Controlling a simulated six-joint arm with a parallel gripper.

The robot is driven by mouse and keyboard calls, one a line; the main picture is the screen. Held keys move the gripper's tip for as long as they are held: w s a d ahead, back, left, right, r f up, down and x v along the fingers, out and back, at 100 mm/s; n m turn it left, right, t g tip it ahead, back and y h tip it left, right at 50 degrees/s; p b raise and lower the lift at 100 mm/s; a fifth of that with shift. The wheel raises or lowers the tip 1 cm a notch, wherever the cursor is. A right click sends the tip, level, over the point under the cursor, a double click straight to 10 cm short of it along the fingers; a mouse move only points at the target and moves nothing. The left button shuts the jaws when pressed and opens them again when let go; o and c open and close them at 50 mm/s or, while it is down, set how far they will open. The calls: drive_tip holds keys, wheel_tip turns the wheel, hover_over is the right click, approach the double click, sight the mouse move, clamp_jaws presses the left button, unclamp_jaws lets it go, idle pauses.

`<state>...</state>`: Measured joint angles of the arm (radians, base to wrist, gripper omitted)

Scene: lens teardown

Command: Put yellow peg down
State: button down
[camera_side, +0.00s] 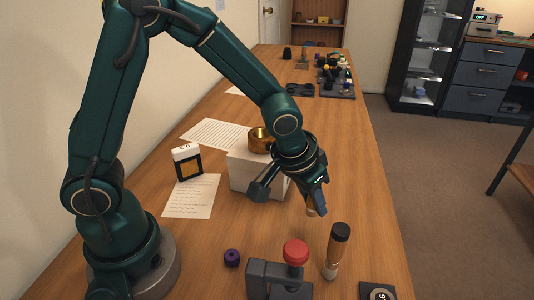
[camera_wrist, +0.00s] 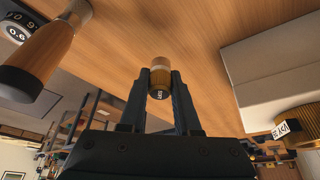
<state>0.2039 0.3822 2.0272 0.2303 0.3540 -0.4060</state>
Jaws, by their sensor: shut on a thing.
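The yellow peg, a small brass-yellow cylinder with a paler tan end, is between my fingertips in the wrist view (camera_wrist: 160,78). A dark end with small lettering faces the camera. My gripper (camera_wrist: 160,88) is shut on it, one dark finger on each side. In the side view my gripper (camera_side: 318,200) is right of the white box, and the peg's tan lower part (camera_side: 311,209) shows below it. The peg appears held above the wooden table; the exact gap cannot be told. The rest of the peg is hidden by the gripper there.
A black-topped wooden cylinder (camera_side: 337,252) stands close in front. A grey fixture with a red knob (camera_side: 296,251), a purple ring (camera_side: 232,257) and a dark gauge (camera_side: 377,292) are near. A brass ring (camera_side: 259,139) sits on the white box (camera_side: 243,178).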

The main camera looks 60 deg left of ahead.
sight(309, 207)
drive_tip(key=shift+f, duration=1.85)
drive_tip(key=shift+f, duration=0.1)
drive_tip(key=c, duration=0.6)
unclamp_jaws()
drive_tip(key=v, duration=1.2)
drive_tip(key=shift+t, duration=0.5)
drive_tip(key=shift+s+a+r, duration=0.7)
drive_tip(key=shift+s+a, duration=0.1)
drive_tip(key=shift+s, duration=1.05)
drive_tip(key=shift+s+a+r, duration=0.65)
drive_tip(key=shift+s+a, duration=0.15)
drive_tip(key=shift+s, duration=1.05)
drive_tip(key=shift+s+a+r, duration=0.7)
drive_tip(key=shift+s+a, duration=0.1)
drive_tip(key=shift+s, duration=1.05)
